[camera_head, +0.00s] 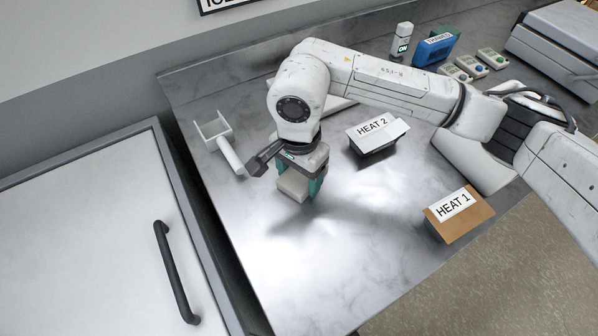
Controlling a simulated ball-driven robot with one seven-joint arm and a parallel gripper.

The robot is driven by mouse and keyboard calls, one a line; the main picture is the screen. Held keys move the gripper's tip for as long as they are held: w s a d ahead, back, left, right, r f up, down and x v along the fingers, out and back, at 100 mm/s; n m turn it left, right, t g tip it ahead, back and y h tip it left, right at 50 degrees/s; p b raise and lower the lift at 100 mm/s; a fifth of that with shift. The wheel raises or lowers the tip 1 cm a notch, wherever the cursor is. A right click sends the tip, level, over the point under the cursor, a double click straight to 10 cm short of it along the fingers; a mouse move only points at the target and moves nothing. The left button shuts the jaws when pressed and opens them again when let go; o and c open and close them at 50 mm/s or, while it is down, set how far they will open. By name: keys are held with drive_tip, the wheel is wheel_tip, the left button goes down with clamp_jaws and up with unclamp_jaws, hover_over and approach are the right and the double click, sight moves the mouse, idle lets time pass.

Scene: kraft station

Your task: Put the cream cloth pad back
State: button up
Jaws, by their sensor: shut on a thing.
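My gripper (299,187) points down over the metal counter, left of the middle of the picture. Its teal fingers are shut on the cream cloth pad (292,187), a small pale block between them. The pad appears to be held above the counter, with a dark shadow to its lower right. Its far side is hidden by the fingers.
The HEAT 2 box (376,136) and HEAT 1 box (458,213) stand to the right. A blue box (435,50) is at the back. The front-left counter (300,270) is clear.

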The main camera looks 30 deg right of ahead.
sight(299, 177)
drive_tip(key=shift+f, duration=0.2)
drive_tip(key=o, duration=1)
drive_tip(key=shift+r, duration=0.1)
drive_tip(key=shift+r, duration=0.1)
wheel_tip(299, 177, up, 12)
drive_tip(key=b, duration=0.1)
drive_tip(key=shift+b, duration=0.3)
